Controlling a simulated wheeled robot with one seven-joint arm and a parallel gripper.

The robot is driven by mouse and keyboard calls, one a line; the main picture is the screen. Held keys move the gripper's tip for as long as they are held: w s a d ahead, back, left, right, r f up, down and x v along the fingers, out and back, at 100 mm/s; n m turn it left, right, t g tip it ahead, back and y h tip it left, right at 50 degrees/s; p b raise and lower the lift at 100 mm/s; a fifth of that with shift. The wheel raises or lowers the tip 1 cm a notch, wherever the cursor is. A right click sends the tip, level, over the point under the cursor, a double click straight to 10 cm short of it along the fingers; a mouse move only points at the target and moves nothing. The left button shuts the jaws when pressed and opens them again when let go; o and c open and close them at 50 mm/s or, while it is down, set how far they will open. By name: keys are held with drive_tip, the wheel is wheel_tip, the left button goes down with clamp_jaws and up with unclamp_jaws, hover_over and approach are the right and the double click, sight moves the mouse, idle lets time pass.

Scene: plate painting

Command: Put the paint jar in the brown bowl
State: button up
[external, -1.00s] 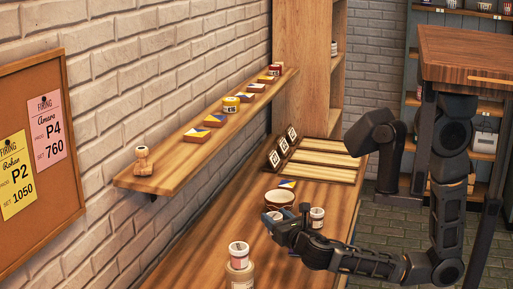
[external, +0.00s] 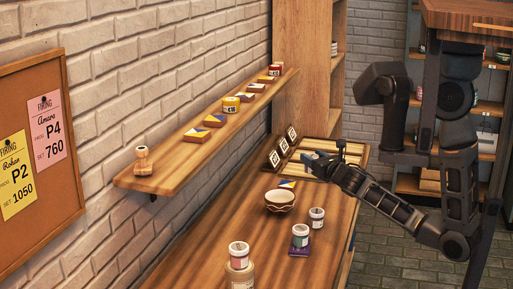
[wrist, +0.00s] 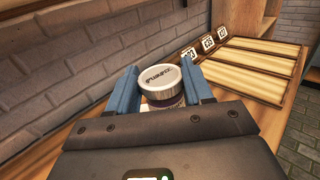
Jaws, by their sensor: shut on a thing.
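The brown bowl (external: 280,201) stands on the wooden bench, with pale zigzag marks on its side. My gripper (external: 318,159) is beyond the bowl and to its right, raised near the slatted boards. In the wrist view my gripper (wrist: 160,86) has its blue fingers shut on a paint jar (wrist: 161,80) with a pale, lettered lid. The jar looks upright; its lower part is hidden by the gripper. I cannot make out the held jar clearly in the external view. The bowl does not show in the wrist view.
Other jars stand nearby: one right of the bowl (external: 317,218), one on a purple block (external: 300,236), and one atop a larger jar (external: 239,255). A yellow-and-blue tile (external: 288,184) lies behind the bowl. A wall shelf (external: 160,178) overhangs the left side.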

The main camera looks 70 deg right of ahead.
drive_tip(key=s+d+r, duration=0.2)
drive_tip(key=d, duration=0.1)
drive_tip(key=w+a+f+b, duration=0.6)
drive_tip(key=w+f, duration=0.3)
drive_tip(key=f, duration=0.2)
drive_tip(key=shift+a, duration=0.3)
drive_tip(key=shift+w+f, duration=0.1)
drive_tip(key=shift+f, duration=0.3)
drive_tip(key=o, duration=1.1)
drive_tip(key=shift+r, duration=0.1)
